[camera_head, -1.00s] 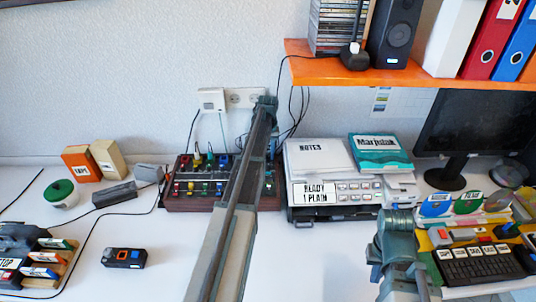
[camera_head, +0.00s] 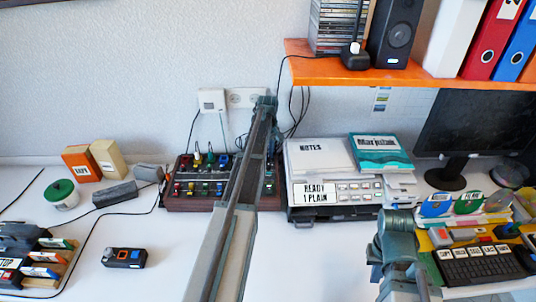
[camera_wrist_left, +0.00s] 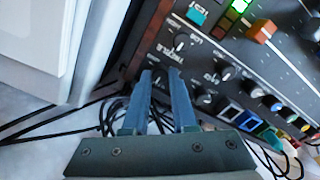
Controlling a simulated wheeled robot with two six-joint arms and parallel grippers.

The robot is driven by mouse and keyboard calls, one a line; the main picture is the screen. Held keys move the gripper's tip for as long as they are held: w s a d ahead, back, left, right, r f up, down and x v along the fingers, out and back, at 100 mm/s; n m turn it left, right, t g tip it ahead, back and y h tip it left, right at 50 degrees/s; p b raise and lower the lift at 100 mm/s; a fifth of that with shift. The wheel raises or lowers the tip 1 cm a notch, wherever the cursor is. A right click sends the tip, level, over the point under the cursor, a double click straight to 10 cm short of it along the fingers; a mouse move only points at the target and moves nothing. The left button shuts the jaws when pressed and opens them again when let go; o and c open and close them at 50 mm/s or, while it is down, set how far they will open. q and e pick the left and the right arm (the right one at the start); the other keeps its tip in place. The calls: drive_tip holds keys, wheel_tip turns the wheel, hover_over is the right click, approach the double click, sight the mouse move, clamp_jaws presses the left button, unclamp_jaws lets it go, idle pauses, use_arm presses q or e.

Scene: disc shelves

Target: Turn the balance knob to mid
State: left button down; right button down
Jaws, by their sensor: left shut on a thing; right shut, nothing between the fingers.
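The mixer (camera_head: 180,203), a dark panel box with coloured sliders and knobs, stands against the back wall in the head view. In the left wrist view its panel (camera_wrist_left: 212,58) is close and tilted, with several dark knobs with white pointers. My left gripper (camera_wrist_left: 160,74) is shut on a small dark knob at the panel's edge, beside a label that seems to read TREBLE. The fingertips mostly hide this knob, so its pointer and name cannot be read.
A grey printer-like device (camera_head: 340,190) with a NOTES pad stands close right of the mixer. A shelf (camera_head: 440,77) overhangs at upper right. Cables (camera_wrist_left: 60,125) run below the panel. A small black device (camera_head: 124,258) lies on the front left of the desk.

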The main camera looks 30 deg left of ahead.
use_arm(q)
drive_tip(key=shift+n, duration=0.3)
drive_tip(key=c, duration=0.7)
unclamp_jaws()
drive_tip(key=shift+w, duration=0.1)
